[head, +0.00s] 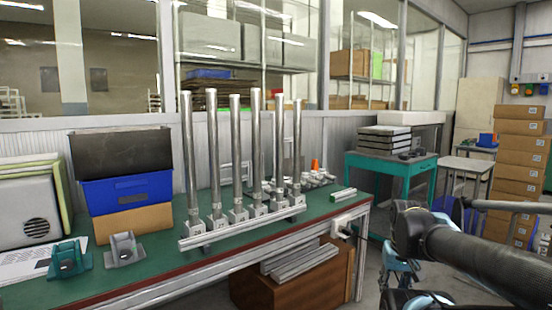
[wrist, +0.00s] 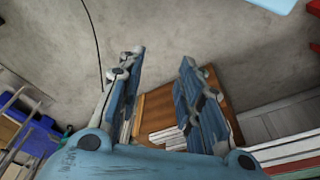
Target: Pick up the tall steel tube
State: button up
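Several tall steel tubes stand upright in a row on the green workbench (head: 150,275) in the head view. Among them are the leftmost tube (head: 188,150), a middle tube (head: 235,150) and the rightmost tube (head: 297,145). Their feet sit in grey clamp blocks on a metal rail (head: 245,229). I cannot tell which one tube the task means. My gripper (wrist: 160,62) is open and empty in the wrist view, its two blue fingers apart above the floor. No tall tube shows between them. My arm is at the right of the head view, away from the tubes.
A small orange cone (head: 315,165) is behind the tubes. A wooden box (head: 285,280) with metal bars is under the bench. A teal table (head: 385,162) and stacked cartons (head: 520,165) stand right.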

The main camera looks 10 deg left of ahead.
jog(key=shift+d, duration=0.35)
jog(key=o, duration=0.4)
jog(key=shift+r, duration=0.1)
jog(key=shift+o, duration=0.7)
jog(key=w+a+r+m+t+y, duration=0.2)
jog(key=w+a+r, duration=0.4)
jog(key=a, duration=0.3)
jog(key=shift+w+a+m+y, duration=0.2)
jog(key=shift+w+m+y, duration=0.4)
jog(key=shift+w+y, duration=0.25)
jog(key=m+t+y, duration=0.4)
jog(key=m+y, duration=0.5)
jog(key=m, duration=0.3)
send_near(259, 143)
jog(key=s+d+f, duration=1)
jog(key=s+d, duration=0.1)
jog(key=s, duration=0.1)
jog(key=w+a+r+m+t, duration=0.4)
jog(key=w+a+r+m, duration=0.35)
jog(key=m, duration=0.35)
jog(key=shift+y, duration=0.45)
jog(key=x, duration=1.1)
jog(key=shift+a+f, duration=0.3)
jog(key=shift+a, duration=0.25)
jog(key=shift+x, duration=2.75)
